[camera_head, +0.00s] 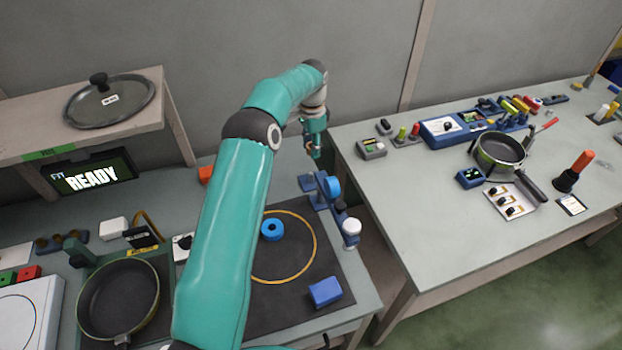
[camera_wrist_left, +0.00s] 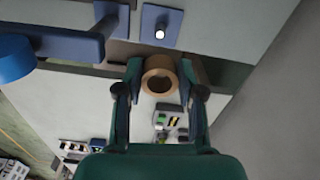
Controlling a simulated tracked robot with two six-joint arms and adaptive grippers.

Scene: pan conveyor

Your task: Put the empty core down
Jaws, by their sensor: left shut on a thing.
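My left gripper (camera_head: 314,140) is beyond the blue dispenser stand (camera_head: 324,190), above the gap between the two tables. In the left wrist view, its two fingers (camera_wrist_left: 160,76) are shut on a brown, ring-shaped empty core (camera_wrist_left: 160,63), one finger on each side. The core's open hole faces the camera, and it is held clear of the surfaces below. The core is too small to make out in the head view. The stand carries a blue roll (camera_head: 333,188), also visible at the left wrist view's edge (camera_wrist_left: 14,60). My right gripper is not in view.
A white-topped post (camera_head: 351,227) stands by the table edge. A grey device (camera_head: 371,149) sits on the right table (camera_head: 420,200), whose near left part is clear.

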